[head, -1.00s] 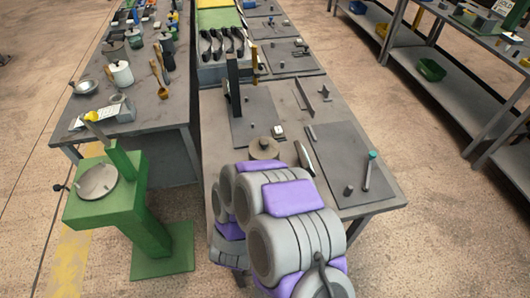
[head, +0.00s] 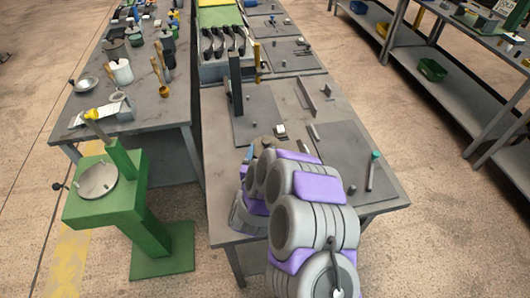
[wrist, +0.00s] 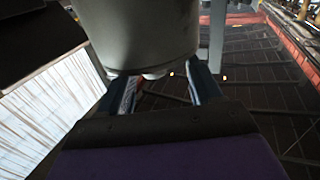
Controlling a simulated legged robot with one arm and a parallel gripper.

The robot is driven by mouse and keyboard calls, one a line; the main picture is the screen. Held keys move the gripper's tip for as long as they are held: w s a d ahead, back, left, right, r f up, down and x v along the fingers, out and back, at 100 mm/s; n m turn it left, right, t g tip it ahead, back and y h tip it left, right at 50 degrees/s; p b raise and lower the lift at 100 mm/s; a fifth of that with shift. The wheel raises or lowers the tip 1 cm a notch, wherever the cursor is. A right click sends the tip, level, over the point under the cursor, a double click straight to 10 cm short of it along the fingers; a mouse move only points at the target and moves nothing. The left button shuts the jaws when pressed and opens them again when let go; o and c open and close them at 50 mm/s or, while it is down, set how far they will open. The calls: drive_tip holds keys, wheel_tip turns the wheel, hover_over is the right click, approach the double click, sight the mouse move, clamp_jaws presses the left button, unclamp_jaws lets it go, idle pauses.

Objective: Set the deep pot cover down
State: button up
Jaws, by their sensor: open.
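A tan-grey round lid, which looks like the deep pot cover (head: 268,141), is at the near left part of the middle table in the head view. My arm hides much of it. My gripper (wrist: 163,88) shows in the wrist view with its two blue fingers apart. A large pale grey rounded body (wrist: 140,35) fills the top of that view, just beyond and partly between the fingers. I cannot tell whether it is the cover or whether the fingers touch it.
A green stand (head: 125,195) with a round metal plate (head: 97,180) is at the left. Dark mats with small parts and an upright dark post (head: 236,85) are on the middle table. The left table (head: 150,112) carries pots and tools.

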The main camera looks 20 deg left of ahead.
sight(267, 139)
drive_tip(key=shift+w, duration=0.55)
drive_tip(key=shift+w+d+r, duration=0.15)
drive_tip(key=shift+w+d, duration=0.1)
drive_tip(key=shift+w, duration=0.35)
drive_tip(key=w+b, duration=0.1)
drive_tip(key=w, duration=0.2)
drive_tip(key=shift+w+a+r+b, duration=0.15)
drive_tip(key=shift+w+b, duration=0.05)
drive_tip(key=shift+b, duration=0.1)
drive_tip(key=shift+w+a, duration=0.25)
drive_tip(key=shift+w, duration=0.15)
drive_tip(key=shift+d, duration=0.1)
clamp_jaws()
